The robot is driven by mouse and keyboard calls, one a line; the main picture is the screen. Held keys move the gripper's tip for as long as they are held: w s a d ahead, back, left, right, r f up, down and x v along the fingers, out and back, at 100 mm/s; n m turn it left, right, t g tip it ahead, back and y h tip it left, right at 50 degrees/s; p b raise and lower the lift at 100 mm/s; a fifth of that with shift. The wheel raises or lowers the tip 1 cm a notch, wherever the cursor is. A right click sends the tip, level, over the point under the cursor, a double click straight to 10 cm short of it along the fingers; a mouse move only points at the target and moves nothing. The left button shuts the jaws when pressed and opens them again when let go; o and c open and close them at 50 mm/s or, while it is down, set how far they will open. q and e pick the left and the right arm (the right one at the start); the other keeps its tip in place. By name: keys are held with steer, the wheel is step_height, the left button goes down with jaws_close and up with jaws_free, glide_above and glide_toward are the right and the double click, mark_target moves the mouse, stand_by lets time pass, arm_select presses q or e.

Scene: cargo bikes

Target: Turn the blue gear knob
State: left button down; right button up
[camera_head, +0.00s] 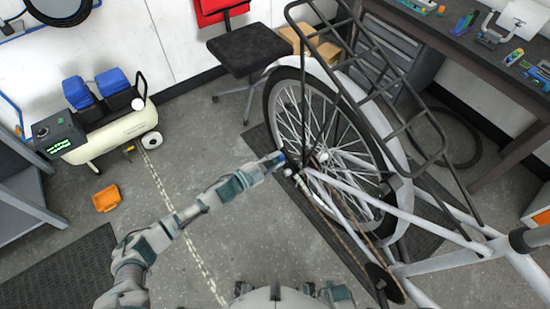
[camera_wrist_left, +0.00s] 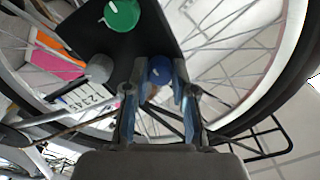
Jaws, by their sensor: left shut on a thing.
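The blue gear knob (camera_wrist_left: 160,70) sits between the fingers of my left gripper (camera_wrist_left: 161,95) in the left wrist view. The fingers are shut on its sides. It is mounted on a dark plate (camera_wrist_left: 150,35) by the bike's rear wheel. A green knob (camera_wrist_left: 122,15) with a white mark and a grey knob (camera_wrist_left: 99,68) are on or near the same plate. In the head view, my left arm reaches to the hub area of the wheel (camera_head: 300,105), and the left gripper (camera_head: 276,160) largely hides the blue knob. My right gripper does not show.
The white bike frame (camera_head: 400,215) and dark rack (camera_head: 375,70) stand right of my left arm. A workbench (camera_head: 480,60) with tools is at the back right. The floor between is open.

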arm_select(q)
steer(key=shift+w+a+f+m, duration=0.1)
steer(key=shift+w+a+m, duration=0.1)
steer(key=shift+a+m, duration=0.15)
stand_by(0.3)
